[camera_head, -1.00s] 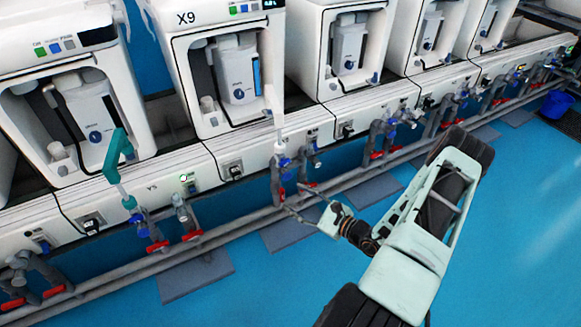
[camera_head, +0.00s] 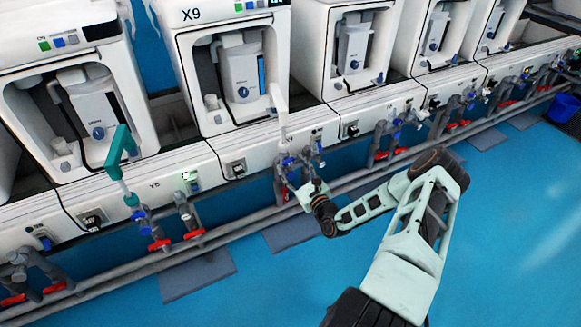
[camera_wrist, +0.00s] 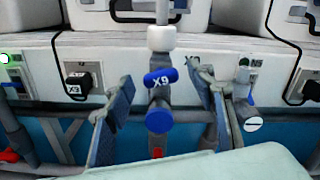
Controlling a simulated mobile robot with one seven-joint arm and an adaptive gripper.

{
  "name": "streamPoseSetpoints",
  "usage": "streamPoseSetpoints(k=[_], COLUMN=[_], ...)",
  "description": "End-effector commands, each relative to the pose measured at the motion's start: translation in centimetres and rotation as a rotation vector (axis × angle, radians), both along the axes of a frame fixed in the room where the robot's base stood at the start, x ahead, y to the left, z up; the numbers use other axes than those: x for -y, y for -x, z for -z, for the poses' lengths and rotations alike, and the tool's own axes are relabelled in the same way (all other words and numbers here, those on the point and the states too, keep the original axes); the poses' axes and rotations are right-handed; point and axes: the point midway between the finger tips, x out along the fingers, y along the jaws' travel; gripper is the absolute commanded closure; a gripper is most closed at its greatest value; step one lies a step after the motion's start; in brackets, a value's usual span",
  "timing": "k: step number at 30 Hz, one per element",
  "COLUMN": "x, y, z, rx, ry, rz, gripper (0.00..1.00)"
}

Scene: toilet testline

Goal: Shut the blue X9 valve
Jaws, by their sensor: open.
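The blue X9 valve (camera_wrist: 160,77) is in the middle of the wrist view, its handle lying across the grey upright pipe, the right end slightly higher. It is small in the head view (camera_head: 287,161), below the toilet marked X9. My gripper (camera_wrist: 165,82) is open, with one finger left and one right of the valve's pipe. Gaps show between the fingers and the handle; I see no contact. In the head view my gripper (camera_head: 305,190) is low in front of the pipes, its fingers hard to make out.
A second blue part (camera_wrist: 159,118) sits just below the handle on the same pipe. Another pipe with a blue part (camera_wrist: 247,108) stands close to the right finger. A black X9 plug (camera_wrist: 78,87) is at left. Blue floor (camera_head: 500,220) lies open at right.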

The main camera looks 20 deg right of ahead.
Motion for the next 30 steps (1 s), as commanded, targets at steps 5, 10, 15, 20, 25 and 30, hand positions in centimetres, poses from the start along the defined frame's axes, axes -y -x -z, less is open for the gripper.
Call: streamPoseSetpoints(k=[5, 10, 15, 20, 25, 30], x=[-0.08, -0.09, -0.10, -0.11, -0.11, -0.07], y=[-1.08, -1.18, -1.16, -1.13, -1.12, -1.13], z=[0.04, -0.03, -0.03, -0.03, -0.02, -0.25], rx=[-0.001, -0.001, -0.001, -0.001, -0.001, -0.006], ry=[-0.001, -0.001, -0.001, -0.001, -0.001, -0.050], rz=[0.000, 0.000, 0.000, 0.000, 0.000, 0.000], gripper=[0.49, 0.49, 0.58, 0.76, 0.91, 0.91])
